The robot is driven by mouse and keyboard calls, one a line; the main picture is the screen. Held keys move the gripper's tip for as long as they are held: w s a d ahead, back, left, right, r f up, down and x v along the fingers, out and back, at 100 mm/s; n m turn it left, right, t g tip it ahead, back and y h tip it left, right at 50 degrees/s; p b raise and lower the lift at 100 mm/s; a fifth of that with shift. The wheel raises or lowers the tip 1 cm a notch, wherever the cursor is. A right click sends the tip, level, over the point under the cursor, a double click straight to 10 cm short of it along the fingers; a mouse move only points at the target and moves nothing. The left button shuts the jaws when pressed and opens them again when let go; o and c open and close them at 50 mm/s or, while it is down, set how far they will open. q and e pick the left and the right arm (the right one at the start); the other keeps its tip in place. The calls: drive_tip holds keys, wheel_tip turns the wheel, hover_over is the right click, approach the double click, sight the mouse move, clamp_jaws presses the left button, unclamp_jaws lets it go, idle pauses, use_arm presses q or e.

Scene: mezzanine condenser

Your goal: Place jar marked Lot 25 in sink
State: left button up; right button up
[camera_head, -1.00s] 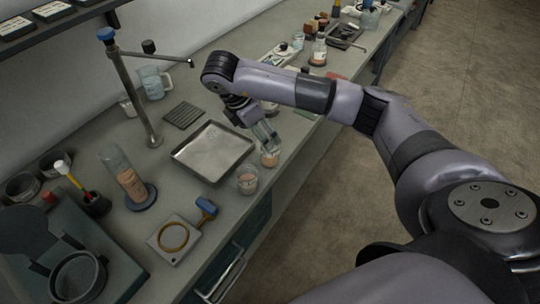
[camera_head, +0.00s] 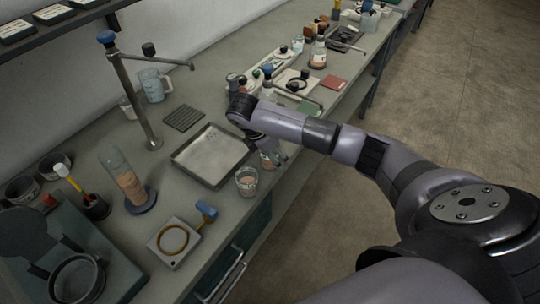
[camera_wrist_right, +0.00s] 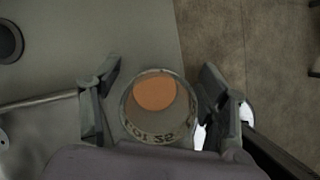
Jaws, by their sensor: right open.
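A clear round jar (camera_wrist_right: 150,122) with orange-brown contents sits between the fingers of my right gripper (camera_wrist_right: 160,80) in the wrist view. Its lettering looks like "LOT 25", seen distorted through the glass. The fingers stand apart on both sides of it, with a gap showing on the right. In the head view, my right gripper (camera_head: 276,156) points down at this jar (camera_head: 267,161), which is partly hidden behind the fingers near the counter's front edge. The sink appears to be the shallow square metal basin (camera_head: 211,181) just left of the jar; it is empty. My left gripper is not in view.
A second similar jar (camera_head: 246,183) stands close by, nearer the camera. A tall tap stand (camera_head: 150,128) rises behind the basin.

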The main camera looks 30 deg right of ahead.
drive_tip(key=shift+c, duration=0.5)
drive_tip(key=c, duration=1.3)
drive_tip(key=shift+r, duration=0.1)
